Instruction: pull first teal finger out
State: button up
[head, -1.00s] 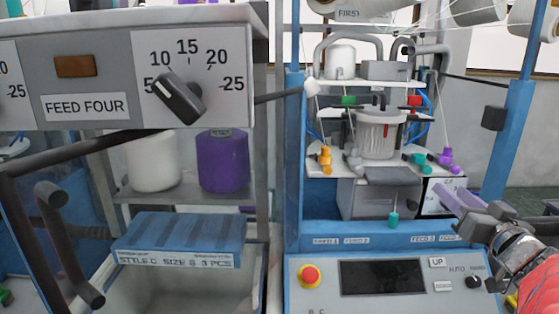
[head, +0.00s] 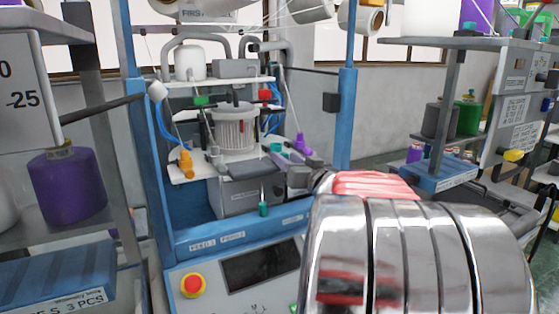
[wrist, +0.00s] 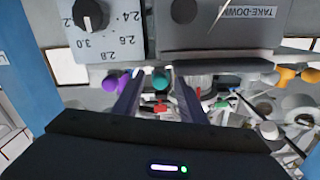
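A teal finger (head: 276,147) stands at the right end of the white plate on the blue-framed knitting machine, partly hidden by my gripper. A purple finger (head: 301,142) stands just right of it. My gripper (head: 292,163) is at that end of the plate, close to the teal finger. In the wrist view my gripper (wrist: 158,88) has its two fingers apart, with the round teal end (wrist: 161,79) showing between the tips. The purple one (wrist: 109,84) is outside the left finger. Contact cannot be told. A second teal piece (head: 264,209) hangs lower, below the plate.
An orange finger (head: 186,162) is at the plate's left end. A clear cylinder (head: 234,128) stands mid-plate. A grey box (head: 245,190) is under the plate. Blue posts (head: 346,118) flank the machine. A control panel with a red button (head: 193,285) is in front.

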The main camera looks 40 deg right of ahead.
grip_shut()
dwell(0.4)
